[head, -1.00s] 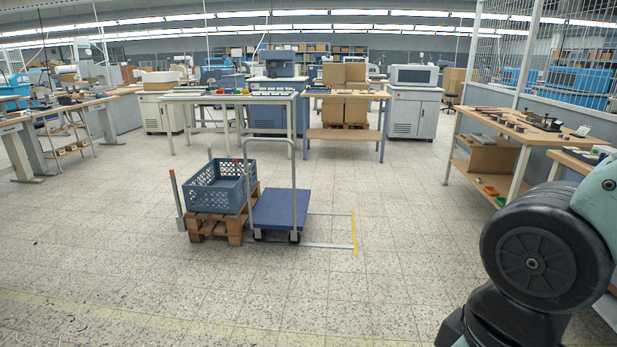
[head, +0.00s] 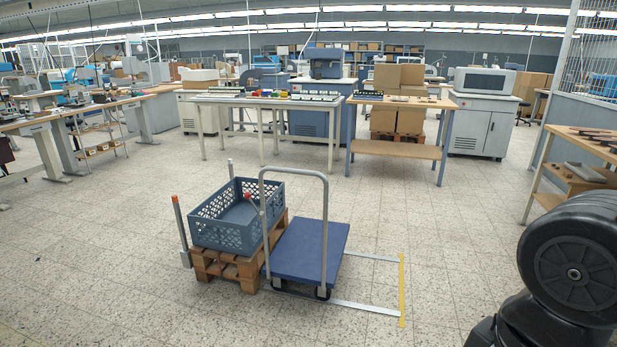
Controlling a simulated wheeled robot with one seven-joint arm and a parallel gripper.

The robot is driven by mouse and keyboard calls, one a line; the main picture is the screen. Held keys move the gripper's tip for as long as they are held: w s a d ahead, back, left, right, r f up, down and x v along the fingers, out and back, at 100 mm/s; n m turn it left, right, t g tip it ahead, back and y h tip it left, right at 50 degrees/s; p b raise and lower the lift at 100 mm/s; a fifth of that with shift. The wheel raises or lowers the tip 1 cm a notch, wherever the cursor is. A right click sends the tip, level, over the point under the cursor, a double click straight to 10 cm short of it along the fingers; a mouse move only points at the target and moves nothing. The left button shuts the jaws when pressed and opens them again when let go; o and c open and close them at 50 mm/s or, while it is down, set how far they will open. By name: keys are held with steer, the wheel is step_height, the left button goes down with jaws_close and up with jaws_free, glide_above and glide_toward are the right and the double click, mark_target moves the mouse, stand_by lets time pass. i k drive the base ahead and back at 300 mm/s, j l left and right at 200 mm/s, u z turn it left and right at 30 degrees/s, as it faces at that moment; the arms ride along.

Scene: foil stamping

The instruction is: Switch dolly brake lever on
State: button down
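The dolly (head: 312,250) stands on the floor near the middle of the head view. It has a blue flat deck and a grey tubular push handle (head: 325,215) rising at its near end. A small red-tipped lever (head: 249,197) shows beside the left upright of the handle, in front of the crate. It is too small to tell the brake's position. Only a dark part of my arm shows at the right edge. My gripper is out of view.
A blue-grey crate (head: 215,236) sits on a wooden pallet (head: 228,268) close against the dolly's left side. A red-topped post (head: 181,230) stands left of it. Floor rails and a yellow strip (head: 402,290) lie to the right. The near floor is clear.

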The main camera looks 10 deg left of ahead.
mark_target(248, 195)
steer(key=i+j+u, duration=0.2)
steer(key=i+u, duration=0.95)
steer(key=i+l+u, duration=0.25)
steer(key=i+u, duration=0.15)
steer(key=i+l+u, duration=0.1)
steer(key=i+u, duration=0.3)
steer(key=i, duration=1.25)
steer(key=i+z, duration=0.1)
steer(key=z, duration=0.45)
